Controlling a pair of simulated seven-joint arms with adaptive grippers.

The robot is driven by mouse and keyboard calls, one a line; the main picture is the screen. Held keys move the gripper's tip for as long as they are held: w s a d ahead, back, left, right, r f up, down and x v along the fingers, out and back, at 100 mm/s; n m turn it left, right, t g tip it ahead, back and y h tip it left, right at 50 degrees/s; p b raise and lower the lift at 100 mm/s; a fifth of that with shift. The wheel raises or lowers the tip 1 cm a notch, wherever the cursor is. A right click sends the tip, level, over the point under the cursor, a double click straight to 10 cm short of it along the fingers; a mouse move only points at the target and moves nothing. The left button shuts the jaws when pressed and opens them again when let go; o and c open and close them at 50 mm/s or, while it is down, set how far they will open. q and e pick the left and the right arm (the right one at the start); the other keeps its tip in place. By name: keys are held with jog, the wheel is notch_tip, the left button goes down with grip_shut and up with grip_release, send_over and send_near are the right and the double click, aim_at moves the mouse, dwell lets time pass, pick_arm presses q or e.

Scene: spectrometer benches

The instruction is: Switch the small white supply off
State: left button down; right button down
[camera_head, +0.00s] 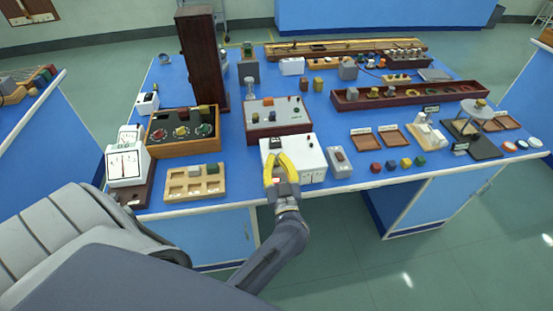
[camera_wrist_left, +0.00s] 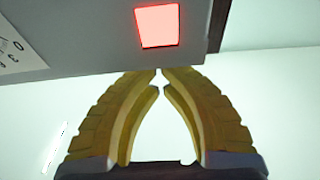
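A white supply box (camera_head: 310,160) sits at the front edge of the blue bench, with small dark parts on its top. My left gripper (camera_head: 279,156), with yellow fingers, is over its left part in the head view. In the left wrist view a lit red switch (camera_wrist_left: 157,26) shows on a pale panel, just beyond the fingertips. The left gripper (camera_wrist_left: 160,76) is shut there, its tips together and nothing between them. The tips appear slightly apart from the switch; contact cannot be told. My right gripper is in neither view.
A grey switch box (camera_head: 340,162) stands close on the right of the supply. A wooden tray (camera_head: 173,195) and white meters (camera_head: 126,163) are to the left. A wood-sided panel box (camera_head: 277,115) is behind. Small coloured cubes (camera_head: 391,165) lie to the right.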

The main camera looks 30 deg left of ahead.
pick_arm(q)
jog(key=shift+s+f+t, duration=0.1)
jog(key=shift+f+t, duration=0.2)
jog(key=shift+f, duration=0.15)
jog(key=shift+y, duration=0.4)
jog(key=shift+r, duration=0.1)
jog(key=r, duration=0.4)
jog(key=shift+s+d+r, duration=0.1)
jog(key=shift+s+d, duration=0.15)
jog(key=shift+d, duration=0.05)
jog(key=f+v, duration=0.2)
jog(key=v, duration=0.8)
jog(key=shift+w+a, duration=0.25)
jog(key=shift+a, duration=0.05)
jog(key=shift+f, duration=0.1)
